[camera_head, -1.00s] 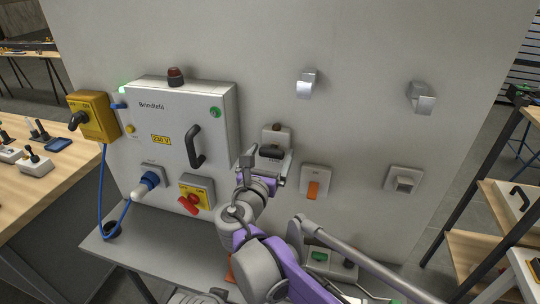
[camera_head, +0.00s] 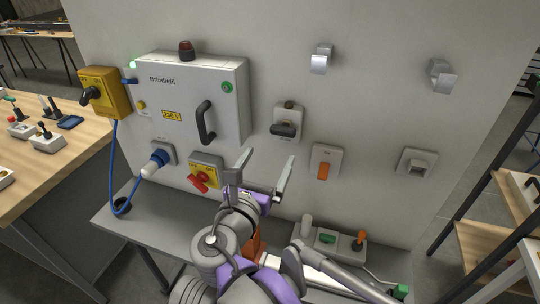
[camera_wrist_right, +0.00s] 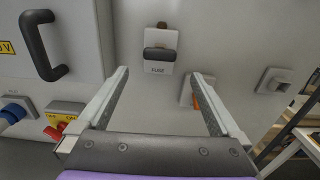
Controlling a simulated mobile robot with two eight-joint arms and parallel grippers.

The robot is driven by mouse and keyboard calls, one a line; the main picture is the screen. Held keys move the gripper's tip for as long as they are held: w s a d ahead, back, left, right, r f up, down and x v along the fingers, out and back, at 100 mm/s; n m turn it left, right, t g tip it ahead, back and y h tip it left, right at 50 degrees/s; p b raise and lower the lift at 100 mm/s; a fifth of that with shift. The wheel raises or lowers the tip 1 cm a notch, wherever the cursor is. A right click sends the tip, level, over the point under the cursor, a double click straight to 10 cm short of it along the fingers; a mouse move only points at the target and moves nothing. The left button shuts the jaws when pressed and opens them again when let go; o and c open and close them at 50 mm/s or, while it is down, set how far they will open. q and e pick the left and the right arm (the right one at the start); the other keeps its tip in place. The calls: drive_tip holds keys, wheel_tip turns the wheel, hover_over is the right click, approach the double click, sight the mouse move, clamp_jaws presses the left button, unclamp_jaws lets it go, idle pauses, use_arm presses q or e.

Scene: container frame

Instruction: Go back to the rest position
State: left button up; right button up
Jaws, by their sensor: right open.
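My right gripper (camera_head: 262,178) is open and empty, in front of the wall panel. In the right wrist view its two fingers (camera_wrist_right: 162,105) are spread wide with nothing between them. The fuse holder (camera_head: 287,121) with a dark handle is on the panel above the gripper, apart from it; it also shows beyond the fingers in the right wrist view (camera_wrist_right: 160,52). The orange-levered switch (camera_head: 325,162) is to the right of the gripper, partly behind a finger in the wrist view. My left gripper is not in view.
A grey cabinet (camera_head: 187,97) with a black handle is on the left of the panel. A red rotary switch (camera_head: 203,172) and a blue plug (camera_head: 158,160) sit below it. A grey shelf (camera_head: 150,228) with a control box (camera_head: 330,240) runs underneath. A wooden rack (camera_head: 490,230) stands at right.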

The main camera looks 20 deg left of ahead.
idle(0.3)
drive_tip(key=s+d+f+m+g+h, duration=0.1)
drive_tip(key=d+f+m+g, duration=0.2)
drive_tip(key=d+f+m, duration=0.35)
drive_tip(key=d+f+m+g+h, duration=0.1)
drive_tip(key=d+f+m+g, duration=0.2)
drive_tip(key=d, duration=0.6)
drive_tip(key=s+d+f+m+g+h, duration=0.1)
drive_tip(key=d+f+m+g+h, duration=0.1)
drive_tip(key=d+f+m, duration=0.5)
drive_tip(key=s+d+f+m+g+y, duration=0.2)
drive_tip(key=s+d+f+m, duration=0.2)
drive_tip(key=s+m, duration=0.3)
drive_tip(key=s+d+f+m+g+y, duration=0.2)
drive_tip(key=s+d+f+m, duration=0.3)
drive_tip(key=m, duration=0.7)
drive_tip(key=shift+s+d+f+y, duration=0.2)
drive_tip(key=shift+s+f+y, duration=0.1)
drive_tip(key=shift+s+f, duration=0.75)
drive_tip(key=shift+s+r, duration=0.1)
drive_tip(key=shift+r, duration=0.05)
